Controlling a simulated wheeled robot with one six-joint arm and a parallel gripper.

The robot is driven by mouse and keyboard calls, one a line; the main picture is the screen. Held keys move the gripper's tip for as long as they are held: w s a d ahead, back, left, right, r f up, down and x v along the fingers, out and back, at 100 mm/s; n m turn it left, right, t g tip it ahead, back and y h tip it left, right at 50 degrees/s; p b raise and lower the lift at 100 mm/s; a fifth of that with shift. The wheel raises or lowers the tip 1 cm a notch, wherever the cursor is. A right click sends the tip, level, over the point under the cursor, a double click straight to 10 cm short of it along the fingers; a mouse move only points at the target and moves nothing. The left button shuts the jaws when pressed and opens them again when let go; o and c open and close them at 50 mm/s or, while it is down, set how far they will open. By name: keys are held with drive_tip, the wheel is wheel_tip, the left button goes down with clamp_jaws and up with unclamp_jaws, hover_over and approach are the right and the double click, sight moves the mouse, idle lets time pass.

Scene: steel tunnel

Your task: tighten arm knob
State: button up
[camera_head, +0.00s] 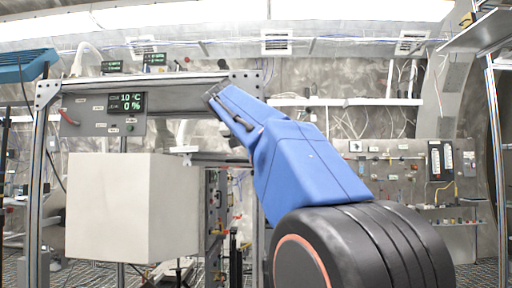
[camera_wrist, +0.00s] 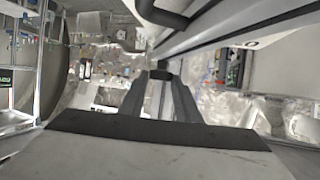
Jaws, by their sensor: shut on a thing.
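My gripper (camera_wrist: 159,84) shows in the wrist view as two long dark fingers that come together at the middle of the picture. They are shut on a small dark piece (camera_wrist: 160,74) at their tips, which I take for the arm knob; its shape is too small and dark to make out. It sits close below a pale metal beam. In the head view my blue arm reaches up to the grey metal frame (camera_head: 165,82); my gripper and the knob are not clearly seen there, hidden behind the arm.
A grey panel (camera_head: 84,125) with a display reading 10 °C and 0 % hangs on the frame at left. A large white box (camera_head: 132,208) is below it. A wall panel with several fittings (camera_head: 400,175) stands behind at right. A black curved handle (camera_wrist: 165,14) is near the wrist view's top.

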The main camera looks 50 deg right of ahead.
drive_tip(key=shift+w+a+f+m+g+h, duration=0.1)
drive_tip(key=shift+w+m+g+h, duration=0.1)
drive_tip(key=shift+m+g, duration=0.65)
drive_tip(key=shift+w+d+r+m+g+h, duration=0.1)
drive_tip(key=shift+w+m+g+h, duration=0.05)
drive_tip(key=shift+m+g, duration=0.7)
drive_tip(key=shift+w+a+f+m+g+h, duration=0.1)
drive_tip(key=shift+w+m+g+h, duration=0.1)
drive_tip(key=shift+m+g, duration=0.6)
drive_tip(key=shift+g, duration=0.4)
drive_tip(key=o, duration=1)
drive_tip(key=shift+o, duration=0.2)
drive_tip(key=v, duration=1.7)
drive_tip(key=shift+a, duration=0.2)
